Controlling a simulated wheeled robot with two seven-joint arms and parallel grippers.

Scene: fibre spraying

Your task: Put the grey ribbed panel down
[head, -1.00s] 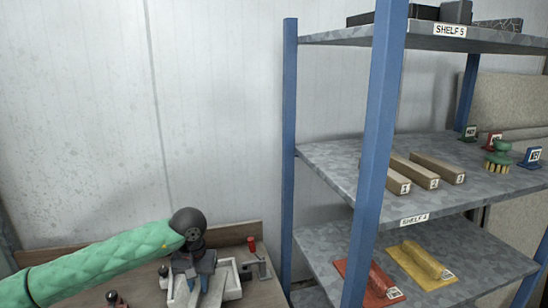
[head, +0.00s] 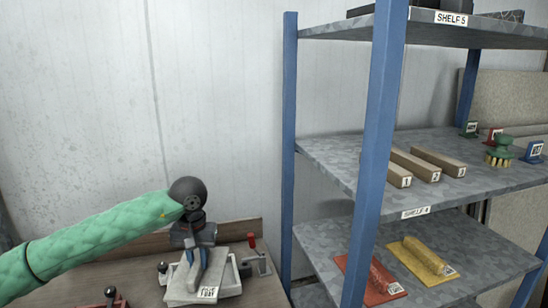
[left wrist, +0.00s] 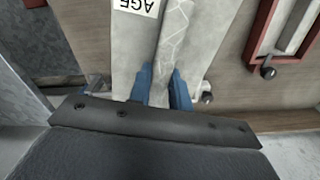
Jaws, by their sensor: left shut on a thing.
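The grey ribbed panel (head: 184,290) is at the lower left of the head view, with a white label on its near end. My left gripper (head: 198,268) is shut on its raised rib, one blue finger on each side. In the left wrist view the gripper (left wrist: 161,84) straddles the rib of the panel (left wrist: 133,50), and the label shows upside down. The panel sits over a white holder (head: 232,278) on the bench and overlaps its left part. I cannot tell whether they touch. My right gripper is out of view.
The wooden bench (head: 245,229) carries a clamp with a red handle (head: 251,241) right of the holder. A red-framed fixture (left wrist: 258,45) shows in the left wrist view. A blue-post shelf rack (head: 289,130) stands close on the right, holding blocks, red and yellow ribbed panels and brushes.

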